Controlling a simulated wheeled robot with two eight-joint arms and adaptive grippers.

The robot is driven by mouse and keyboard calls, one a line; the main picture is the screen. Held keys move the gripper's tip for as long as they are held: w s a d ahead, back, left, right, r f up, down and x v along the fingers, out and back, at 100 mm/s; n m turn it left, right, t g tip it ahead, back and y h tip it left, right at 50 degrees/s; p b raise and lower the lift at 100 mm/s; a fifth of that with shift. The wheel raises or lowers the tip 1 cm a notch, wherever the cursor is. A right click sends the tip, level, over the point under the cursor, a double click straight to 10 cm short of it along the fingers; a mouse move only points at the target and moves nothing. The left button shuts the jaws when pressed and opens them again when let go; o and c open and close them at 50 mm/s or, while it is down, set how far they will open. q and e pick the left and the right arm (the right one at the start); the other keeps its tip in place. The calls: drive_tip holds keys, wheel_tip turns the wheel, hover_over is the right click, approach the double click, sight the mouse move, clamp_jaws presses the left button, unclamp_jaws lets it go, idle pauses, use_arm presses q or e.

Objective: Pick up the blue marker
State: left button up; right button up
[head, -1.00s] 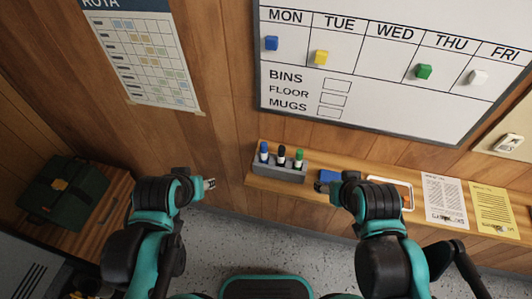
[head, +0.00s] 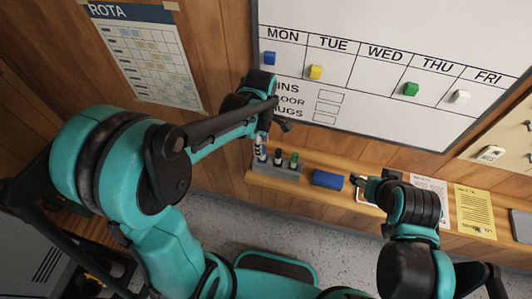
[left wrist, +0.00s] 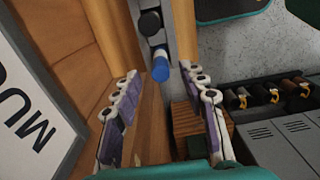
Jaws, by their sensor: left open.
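The blue marker (left wrist: 160,68) shows end-on in the left wrist view, between and just beyond my open left fingertips (left wrist: 160,76). Nothing is held. In the head view my left gripper (head: 262,138) is above the left end of the grey holder (head: 288,174) and mostly covers the blue marker (head: 259,157). The black marker (head: 278,157) and green marker (head: 294,159) stand upright beside it in the holder. My right gripper (head: 358,180) is over the shelf, right of the holder; its jaws are too small to read.
The holder stands on a narrow wooden shelf (head: 312,193) under a whiteboard (head: 385,45). A blue block (head: 327,180) lies between the holder and my right gripper. A yellow sheet (head: 474,211) lies further right. The wall is close behind.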

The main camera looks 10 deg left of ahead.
use_arm(q)
wheel_tip(320, 180, down, 6)
drive_tip(key=shift+d+f+b, duration=0.1)
drive_tip(key=shift+f+b, duration=0.1)
drive_tip(key=shift+b, duration=0.6)
clamp_jaws()
